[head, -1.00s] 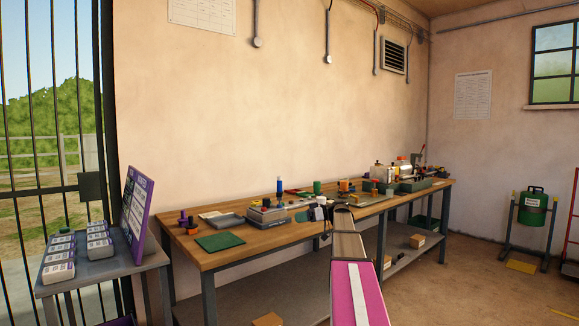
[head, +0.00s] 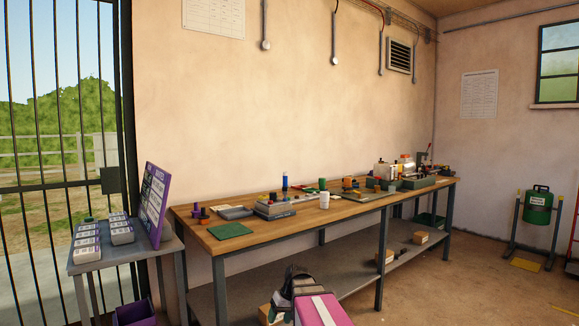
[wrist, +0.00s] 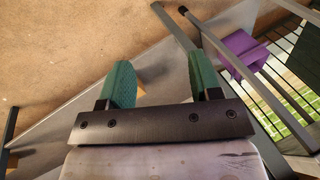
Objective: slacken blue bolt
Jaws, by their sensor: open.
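A small upright blue piece (head: 285,181) stands on the workbench (head: 330,220) near the back edge, behind a grey device (head: 272,209). It may be the blue bolt, but it is too small to tell. My gripper (head: 292,272) is low in front of the bench, below the tabletop and away from the blue piece. In the wrist view my gripper (wrist: 163,80) has its two green-padded fingers wide apart with nothing between them. The blue piece is not in the wrist view.
A green mat (head: 231,230), purple knobs (head: 200,213) and a white cup (head: 324,201) are on the bench. A side table (head: 122,258) with several labelled blocks stands at left, a purple bin (head: 134,314) below it. Bench legs and a lower shelf (head: 345,282) are close to my gripper.

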